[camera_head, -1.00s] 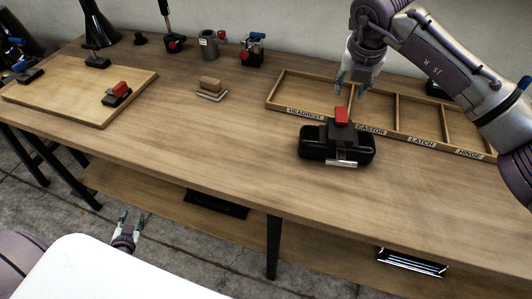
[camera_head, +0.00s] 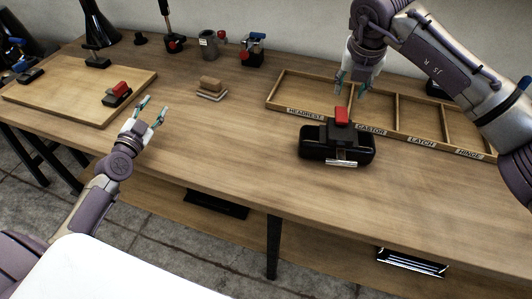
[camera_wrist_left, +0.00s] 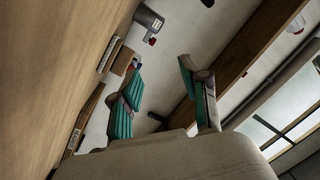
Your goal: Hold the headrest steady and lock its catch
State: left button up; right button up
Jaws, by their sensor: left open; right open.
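The headrest (camera_head: 312,147) is a black padded block lying on the wooden table, in front of the divided tray. Its catch, with a red tab (camera_head: 341,116), stands up on top of it. My right gripper (camera_head: 354,86) is open, pointing down just above and behind the red tab, apart from it. My left gripper (camera_head: 154,108) is open and empty over the table's front left part, well to the left of the headrest. In the left wrist view its teal fingers (camera_wrist_left: 165,105) are spread with nothing between them.
A divided wooden tray (camera_head: 272,101) labelled HEADREST, CASTOR, LATCH and HINGE lies behind the headrest. A board (camera_head: 60,92) with a red-tabbed catch (camera_head: 117,93) is at left. A brush-like block (camera_head: 211,88) and a grey cup (camera_head: 208,45) stand behind. The table between left gripper and headrest is clear.

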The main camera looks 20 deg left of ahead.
pick_arm(q)
jog(key=d+m+h, duration=0.1)
jog(key=d, duration=0.2)
jog(key=w+d+r+m+h, duration=0.1)
jog(key=d+m+h, duration=0.1)
jog(key=d, duration=0.2)
jog(key=w+d+m+h, duration=0.1)
jog(key=d+h, duration=0.1)
jog(key=d, duration=0.1)
jog(key=shift+w+d+r+g, duration=0.2)
jog(key=shift+d+r+g, duration=0.1)
jog(key=shift+g, duration=0.1)
jog(key=s+d+m+g+h, duration=0.3)
jog(key=d+m+h, duration=0.1)
jog(key=d, duration=0.5)
jog(key=s+d+r+m+g+h, duration=0.1)
jog(key=s+d+m+g+h, duration=0.3)
jog(key=d, duration=0.4)
jog(key=s+d+m+g+h, duration=0.3)
jog(key=d+m, duration=0.2)
jog(key=d, duration=0.4)
send_near(337, 141)
jog(key=d+f, duration=0.1)
jog(key=d, duration=0.1)
jog(key=d+f, duration=0.1)
jog(key=d, duration=0.1)
jog(key=d+f, duration=0.1)
jog(key=d, duration=0.1)
grip_shut()
